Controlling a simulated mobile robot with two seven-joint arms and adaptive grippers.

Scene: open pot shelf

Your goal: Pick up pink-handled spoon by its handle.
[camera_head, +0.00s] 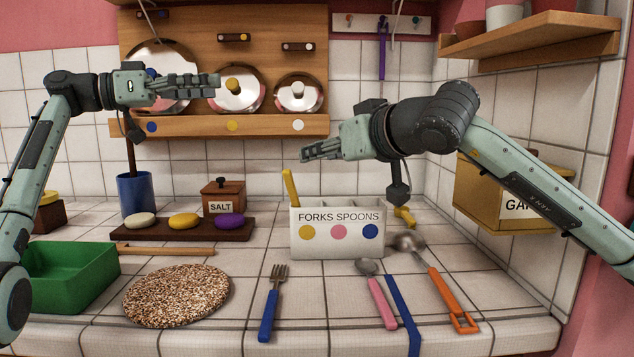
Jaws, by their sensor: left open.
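The pink-handled spoon lies on the white tiled counter in the head view, its metal bowl away from me and its pink handle (382,303) pointing toward the front edge. My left gripper (217,86) is open and empty, high at the left in front of the pot lids, far from the spoon. My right gripper (305,153) hangs above the cutlery box, up and left of the spoon and apart from it. Its fingers are seen from the side, so I cannot tell how far they are open. Nothing shows in them.
A blue-handled utensil (402,312) and an orange-handled ladle (445,292) lie close right of the spoon. The forks-and-spoons box (337,246) stands behind. A blue-handled fork (270,305), a speckled round mat (178,295) and a green bin (75,283) are left.

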